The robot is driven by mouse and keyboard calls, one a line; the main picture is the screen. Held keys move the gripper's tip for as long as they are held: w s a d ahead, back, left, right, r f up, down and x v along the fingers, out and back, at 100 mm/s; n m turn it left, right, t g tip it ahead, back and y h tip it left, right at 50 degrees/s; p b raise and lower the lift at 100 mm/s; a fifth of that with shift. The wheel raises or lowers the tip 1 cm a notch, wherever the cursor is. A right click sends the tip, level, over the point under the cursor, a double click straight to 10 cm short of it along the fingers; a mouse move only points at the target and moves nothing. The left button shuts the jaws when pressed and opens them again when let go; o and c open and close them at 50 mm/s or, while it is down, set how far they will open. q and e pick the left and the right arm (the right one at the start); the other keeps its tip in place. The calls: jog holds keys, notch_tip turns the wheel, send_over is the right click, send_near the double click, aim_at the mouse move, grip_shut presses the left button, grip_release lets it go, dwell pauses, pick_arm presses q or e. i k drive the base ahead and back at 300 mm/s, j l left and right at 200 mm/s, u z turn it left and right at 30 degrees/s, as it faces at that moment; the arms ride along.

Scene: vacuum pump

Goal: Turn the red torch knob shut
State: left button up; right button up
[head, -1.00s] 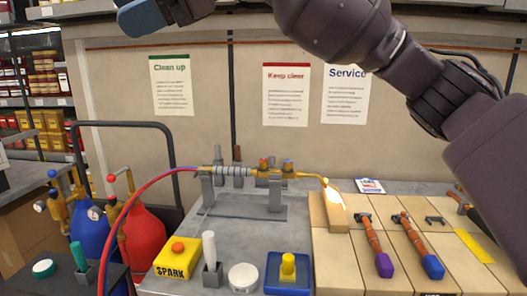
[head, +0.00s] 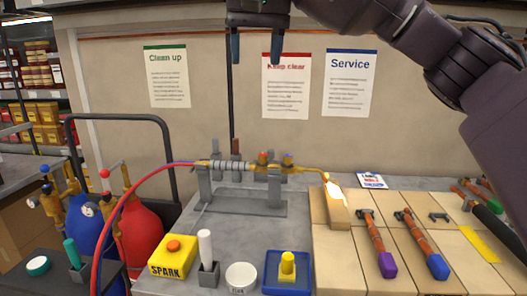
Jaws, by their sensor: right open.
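The torch (head: 233,168) rests level on a grey stand (head: 203,187) at the middle of the bench. Its red knob (head: 262,157) sits on top of the brass valve body, just left of the blue knob (head: 287,158). The torch's bent tip points right at a brick (head: 336,210), where a bright white-yellow glow shows. My right gripper (head: 256,50) is open and empty, fingers pointing down, high above the torch and apart from it. My left gripper is not in view.
Red and blue hoses run left from the torch toward a red cylinder (head: 142,236) and a blue cylinder (head: 88,222). A yellow SPARK box (head: 173,257), white cup (head: 241,277) and blue tray (head: 268,283) stand in front. Tools lie on the right.

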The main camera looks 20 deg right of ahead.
aim_at(262, 157)
jog(key=i+l, duration=0.25)
jog(key=i, duration=0.15)
jog(key=i+l, duration=0.25)
jog(key=i, duration=0.15)
